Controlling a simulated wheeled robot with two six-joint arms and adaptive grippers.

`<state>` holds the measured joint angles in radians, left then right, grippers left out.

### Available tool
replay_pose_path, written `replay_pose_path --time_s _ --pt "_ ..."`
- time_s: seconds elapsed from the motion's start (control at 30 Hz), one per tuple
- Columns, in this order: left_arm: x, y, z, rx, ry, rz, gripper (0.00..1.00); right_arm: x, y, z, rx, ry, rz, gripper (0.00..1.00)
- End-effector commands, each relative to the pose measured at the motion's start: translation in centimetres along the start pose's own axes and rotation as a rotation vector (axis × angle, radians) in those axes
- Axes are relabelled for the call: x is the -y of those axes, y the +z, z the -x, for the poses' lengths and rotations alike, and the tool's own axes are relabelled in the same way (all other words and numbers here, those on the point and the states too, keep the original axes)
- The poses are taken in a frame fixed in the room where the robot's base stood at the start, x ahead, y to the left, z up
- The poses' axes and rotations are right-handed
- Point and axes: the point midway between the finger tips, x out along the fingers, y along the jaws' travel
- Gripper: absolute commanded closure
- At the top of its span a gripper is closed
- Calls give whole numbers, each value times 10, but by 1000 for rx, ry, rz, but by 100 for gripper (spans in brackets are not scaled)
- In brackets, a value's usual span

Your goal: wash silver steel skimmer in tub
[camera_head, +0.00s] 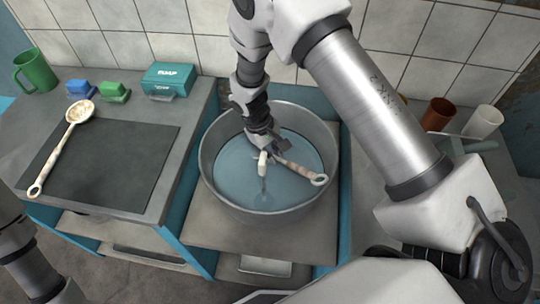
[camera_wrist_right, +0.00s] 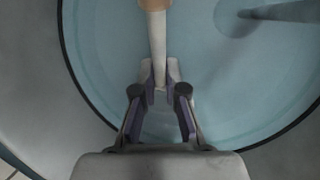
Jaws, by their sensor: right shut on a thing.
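The tub (camera_head: 213,185) is a wide grey metal basin with bluish water (camera_head: 235,180) in it. My right gripper (camera_head: 264,146) is down inside the tub, shut on the pale handle of a utensil, which I take to be the skimmer (camera_head: 300,170). Its ring end points to the lower right in the head view. In the right wrist view the handle (camera_wrist_right: 157,45) runs up from between the fingertips (camera_wrist_right: 160,92), with a tan part at the top. The skimmer's head cannot be made out. My left gripper is out of view.
Another long-handled ladle (camera_head: 66,140) lies on the dark mat (camera_head: 115,175) at left. A green mug (camera_head: 35,72), a blue brush (camera_head: 80,89), a green brush (camera_head: 115,91) and a teal soap box (camera_head: 168,78) stand behind it. A brown cup (camera_head: 437,113) and white cup (camera_head: 484,121) stand at right.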

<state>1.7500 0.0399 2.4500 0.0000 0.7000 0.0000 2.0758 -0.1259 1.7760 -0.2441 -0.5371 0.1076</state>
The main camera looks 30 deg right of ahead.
Motion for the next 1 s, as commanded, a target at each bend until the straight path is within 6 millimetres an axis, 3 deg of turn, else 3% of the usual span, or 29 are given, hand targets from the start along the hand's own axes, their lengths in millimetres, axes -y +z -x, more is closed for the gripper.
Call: replay_pose_path --time_s 0.37,1.0 --pt "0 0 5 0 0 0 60 7 -8 3 -1 0 0 100" --pt "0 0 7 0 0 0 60 -3 3 2 -1 0 1 100"
